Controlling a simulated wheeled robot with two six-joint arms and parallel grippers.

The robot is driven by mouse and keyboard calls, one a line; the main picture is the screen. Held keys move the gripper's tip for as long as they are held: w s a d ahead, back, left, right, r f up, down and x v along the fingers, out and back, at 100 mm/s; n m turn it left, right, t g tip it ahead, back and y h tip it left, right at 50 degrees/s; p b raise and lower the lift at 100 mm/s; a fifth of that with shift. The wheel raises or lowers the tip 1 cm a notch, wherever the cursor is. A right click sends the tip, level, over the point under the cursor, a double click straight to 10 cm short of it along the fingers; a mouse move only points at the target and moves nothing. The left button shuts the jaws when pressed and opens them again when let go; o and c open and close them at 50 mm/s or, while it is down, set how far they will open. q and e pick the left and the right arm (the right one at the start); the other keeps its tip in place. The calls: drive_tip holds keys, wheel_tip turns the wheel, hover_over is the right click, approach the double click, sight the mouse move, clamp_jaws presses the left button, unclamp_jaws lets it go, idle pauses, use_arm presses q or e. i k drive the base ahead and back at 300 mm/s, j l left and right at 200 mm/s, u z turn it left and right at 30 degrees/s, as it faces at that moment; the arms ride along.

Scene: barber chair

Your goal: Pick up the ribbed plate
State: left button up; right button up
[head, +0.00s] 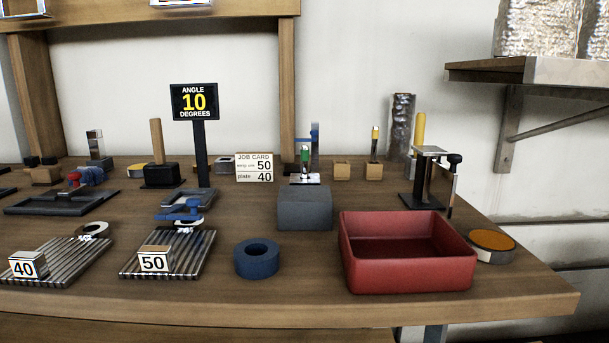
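Two dark ribbed plates lie flat on the wooden bench in the head view. Neither gripper is in view.
A blue ring (257,259), a grey block (305,209) and an empty red bin (408,284) stand right of the plates. A sign (194,102) reads "ANGLE 10 DEGREES". A black tray (62,202) lies behind the left plate. Bare bench shows between the two plates.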

sight(59, 261)
drive_tip(key=u, duration=1.35)
